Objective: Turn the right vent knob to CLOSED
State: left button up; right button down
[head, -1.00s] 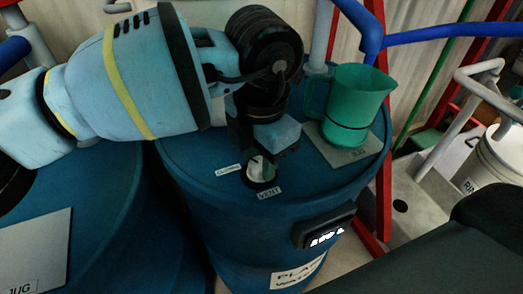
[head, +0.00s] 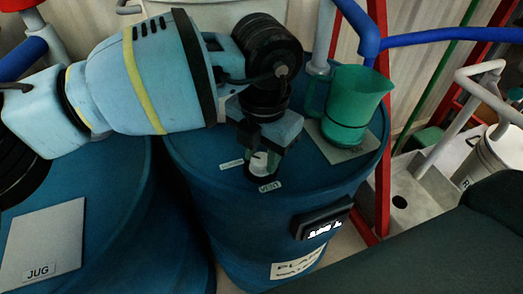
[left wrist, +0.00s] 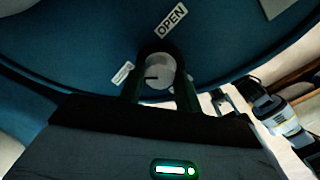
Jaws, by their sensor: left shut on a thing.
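The vent knob (head: 259,162) is a small pale round knob on top of the right blue barrel (head: 210,190). A VENT label (head: 270,186) is in front of it and a small label (head: 230,164) lies to its left. My left gripper (head: 262,168) reaches down from above, its fingers around the knob. In the left wrist view the knob (left wrist: 158,70) sits between the two fingers, which are shut on it. A dark line on it points left, towards a small unreadable label (left wrist: 123,73). An OPEN label (left wrist: 171,19) is above it. My right gripper is not in view.
A green jug (head: 350,105) stands on a grey plate at the barrel's back right, close to my gripper. A dark display box (head: 322,219) is on the barrel's front. Another blue barrel (head: 110,200) with a JUG plate (head: 42,243) is at left.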

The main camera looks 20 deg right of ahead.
aim_at(263, 159)
pick_arm(q)
jog(key=o, duration=1)
jog(key=shift+c, duration=0.2)
jog(key=shift+r, duration=0.1)
notch_tip(263, 159, up, 8)
jog(key=shift+s+d+f, duration=0.1)
jog(key=shift+f, duration=0.1)
